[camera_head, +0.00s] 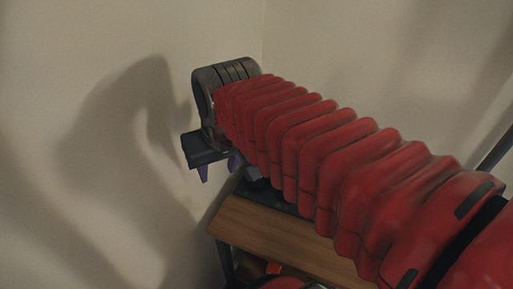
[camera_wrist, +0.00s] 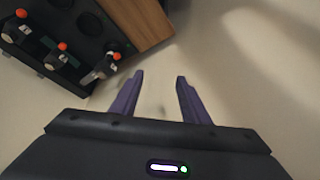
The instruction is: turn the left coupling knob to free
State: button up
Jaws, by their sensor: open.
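One orange-tipped knob (camera_wrist: 104,66) is nearest my fingers, another knob (camera_wrist: 57,56) is in the middle, and a third knob (camera_wrist: 17,28) is at the far left. I cannot tell which is the left coupling knob. My gripper (camera_wrist: 160,76) has its purple fingers apart with nothing between them, to the right of the knobs and not touching them. In the head view my gripper (camera_head: 218,172) hangs left of the table, and my red arm hides the knobs.
A wooden tabletop (camera_head: 265,232) lies below my arm; its wood also shows in the wrist view (camera_wrist: 140,20) beside the panel. Dark round openings are in the panel. A pale wall (camera_head: 70,60) stands to the left, with my arm's shadow on it. Below my fingers is bare pale surface.

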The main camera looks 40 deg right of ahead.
jog(key=w+d+m+g, duration=0.2)
jog(key=w+d, duration=0.4)
jog(key=d, duration=0.4)
jog(key=w+d+f+m+g, duration=0.1)
jog(key=w+d+m+g, duration=0.1)
jog(key=w+d+m, duration=0.3)
jog(key=w+d, duration=0.2)
jog(key=d, duration=0.2)
jog(key=shift+d, duration=0.35)
jog(key=shift+f, duration=0.2)
notch_tip(320, 180, down, 14)
jog(key=shift+r, duration=0.15)
jog(key=c, duration=1.1)
